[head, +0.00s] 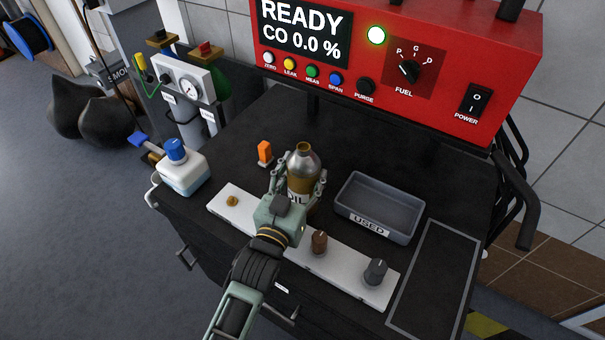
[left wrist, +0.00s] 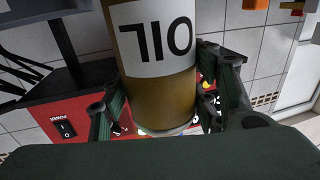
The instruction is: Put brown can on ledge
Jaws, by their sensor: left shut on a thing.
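The brown can (head: 303,165) has a silver shoulder, a narrow neck and a white OIL label. My left gripper (head: 297,188) is shut around its body. The can looks upright over or just behind the pale strip (head: 345,268), which may be the ledge; my gripper hides its base, so I cannot tell if it touches anything. In the left wrist view the can (left wrist: 160,98) fills the middle, with its label upside down and a finger of the left gripper (left wrist: 165,100) on each side. My right gripper is not in view.
The strip carries a brass stud (head: 232,201), a brown knob (head: 319,242) and a grey knob (head: 376,271). A grey USED tray (head: 400,228) lies to the right. A blue-capped bottle (head: 182,175) and an orange piece (head: 265,152) are left. The red analyser (head: 450,60) stands behind.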

